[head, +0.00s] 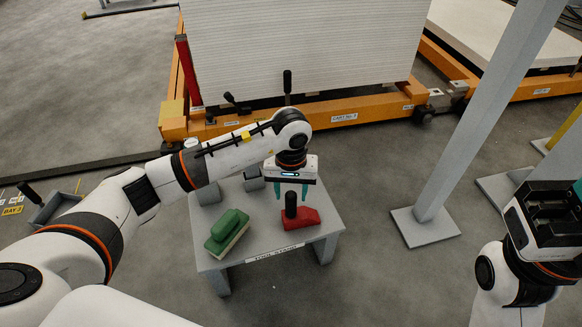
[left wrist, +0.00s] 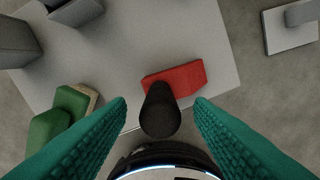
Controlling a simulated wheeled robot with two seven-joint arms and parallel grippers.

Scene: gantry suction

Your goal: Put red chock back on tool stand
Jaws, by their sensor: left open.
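The red chock (head: 300,218) lies on the tool stand (head: 262,232), near its right front. Its black upright handle (head: 291,204) stands at the chock's left end. My left gripper (head: 291,190) is open above the chock, pointing down. In the left wrist view the black handle (left wrist: 160,110) shows between the two teal fingers, with gaps on both sides, and the red chock (left wrist: 178,80) lies beyond it. The stand's grey top (left wrist: 120,45) fills much of that view. My right gripper (head: 545,213) is at the right edge, with teal at its side; its jaw opening is unclear.
A green block with a pale underside (head: 227,231) lies on the stand's left front. Grey blocks (head: 208,193) stand at the stand's back left. An orange cart (head: 340,112) with white panels is behind. A grey post (head: 435,190) rises right of the stand.

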